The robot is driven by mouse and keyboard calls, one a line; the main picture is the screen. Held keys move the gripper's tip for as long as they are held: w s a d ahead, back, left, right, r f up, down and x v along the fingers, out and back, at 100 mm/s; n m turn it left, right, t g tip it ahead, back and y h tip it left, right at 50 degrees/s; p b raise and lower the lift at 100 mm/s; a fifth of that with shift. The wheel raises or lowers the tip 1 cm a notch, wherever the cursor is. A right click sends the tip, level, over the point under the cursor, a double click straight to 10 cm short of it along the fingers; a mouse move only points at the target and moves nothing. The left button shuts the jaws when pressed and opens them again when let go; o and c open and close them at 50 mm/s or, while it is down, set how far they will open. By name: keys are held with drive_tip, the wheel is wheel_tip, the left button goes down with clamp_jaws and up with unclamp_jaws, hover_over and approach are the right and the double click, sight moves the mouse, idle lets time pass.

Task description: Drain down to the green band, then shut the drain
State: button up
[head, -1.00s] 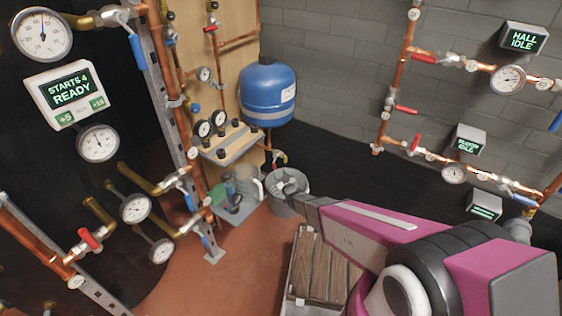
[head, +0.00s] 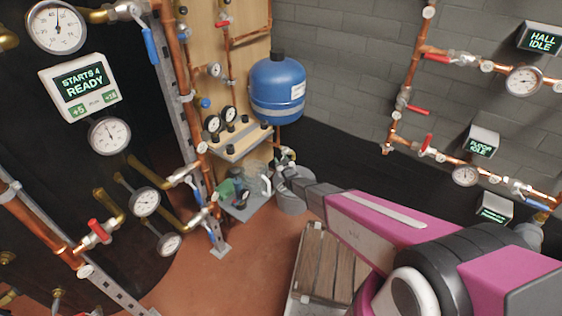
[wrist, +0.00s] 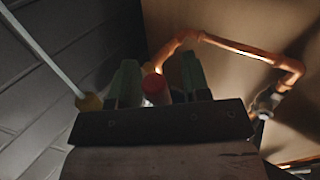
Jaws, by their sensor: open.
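My gripper (head: 281,168) is at the far end of my arm, beside the pipework below the blue vessel (head: 277,90) and above a grey bucket (head: 292,204). My arm covers part of the bucket. In the wrist view my gripper (wrist: 156,82) is open, with green fingers on either side of a red-capped, pale part (wrist: 153,86). I cannot tell whether the fingers touch it, or whether it is the drain handle. Two small gauges (head: 221,118) stand by the shelf left of the vessel. No green band can be made out on them.
A wooden-slatted pallet (head: 325,265) lies on the floor below my arm. A low grey shelf with jugs (head: 245,195) stands left of the bucket. Copper pipes with red-handled valves (head: 425,145) line the right wall. A display (head: 80,82) reads "STARTS 4 READY".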

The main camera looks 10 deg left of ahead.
clamp_jaws()
drive_tip(key=shift+s+d+n+g+h, duration=0.15)
drive_tip(key=shift+d+n+g+h, duration=0.2)
drive_tip(key=shift+n+g+h, duration=0.35)
drive_tip(key=shift+s+d+n+g+h, duration=0.15)
drive_tip(key=shift+d+n+g+h, duration=0.3)
drive_tip(key=shift+g+h, duration=0.35)
drive_tip(key=shift+a, duration=0.1)
unclamp_jaws()
drive_tip(key=v, duration=1)
drive_tip(key=shift+s+d+r, duration=0.15)
drive_tip(key=shift+s+d, duration=0.05)
drive_tip(key=shift+s, duration=0.15)
